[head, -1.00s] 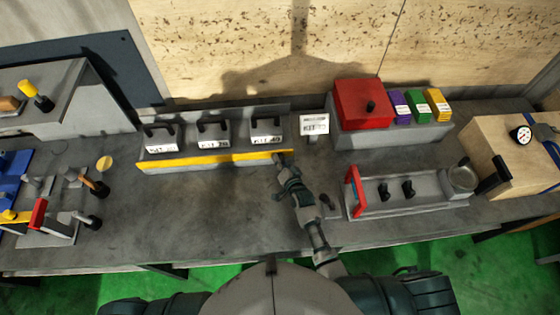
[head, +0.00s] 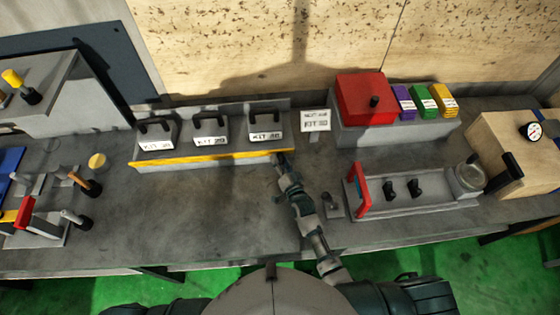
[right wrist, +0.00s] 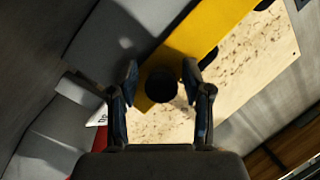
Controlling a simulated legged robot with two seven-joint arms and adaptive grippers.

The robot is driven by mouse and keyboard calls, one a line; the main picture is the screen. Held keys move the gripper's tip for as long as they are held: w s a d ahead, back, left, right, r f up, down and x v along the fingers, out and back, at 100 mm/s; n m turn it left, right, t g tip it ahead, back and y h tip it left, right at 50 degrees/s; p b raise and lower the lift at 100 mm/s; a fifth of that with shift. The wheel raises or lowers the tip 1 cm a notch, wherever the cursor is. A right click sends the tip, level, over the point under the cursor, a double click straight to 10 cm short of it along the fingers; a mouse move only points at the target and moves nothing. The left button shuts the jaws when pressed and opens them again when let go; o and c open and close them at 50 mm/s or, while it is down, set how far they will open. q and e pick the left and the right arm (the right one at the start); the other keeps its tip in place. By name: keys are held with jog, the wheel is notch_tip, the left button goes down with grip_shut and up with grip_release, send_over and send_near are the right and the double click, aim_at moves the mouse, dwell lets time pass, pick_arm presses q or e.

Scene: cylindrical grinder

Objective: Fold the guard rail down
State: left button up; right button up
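The yellow guard rail (head: 215,159) runs along the front of the rack (head: 222,117) that holds three grey kits. It looks raised along their lower front edge. My right gripper (head: 281,156) is at the right end of the rail. In the right wrist view the yellow rail (right wrist: 210,28) crosses the top, with a round black knob (right wrist: 161,85) by it. My right gripper (right wrist: 160,76) is open there, one finger on each side of the knob. A grip on the knob does not show. My left gripper is not in view.
A sign (head: 316,121) stands right of the rack. Further right are a red box (head: 362,101), small coloured boxes (head: 423,102) and a grey fixture with a red handle (head: 362,188). Levers and a yellow-topped knob (head: 97,160) are at the left. Bench in front of the rail is clear.

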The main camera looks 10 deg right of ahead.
jog(key=v, duration=1.2)
jog(key=s+a+m+h+b, duration=0.1)
jog(key=s+m, duration=0.1)
jog(key=m, duration=0.6)
jog(key=s+a+m+t+h+b, duration=0.1)
jog(key=s+a+m+h, duration=0.1)
jog(key=m, duration=0.7)
jog(key=s+a+m+h+b, duration=0.1)
jog(key=s+m+h, duration=0.1)
jog(key=m, duration=0.7)
jog(key=shift+a, duration=0.25)
jog(key=shift+f+m+h, duration=0.25)
jog(key=shift+m+h, duration=0.25)
jog(key=shift+m, duration=0.5)
jog(key=shift+w, duration=0.15)
jog(key=w, duration=0.5)
jog(key=w+p, duration=0.1)
jog(key=w, duration=0.5)
jog(key=w+d+p, duration=0.1)
jog(key=w, duration=0.5)
jog(key=shift+d+f, duration=0.1)
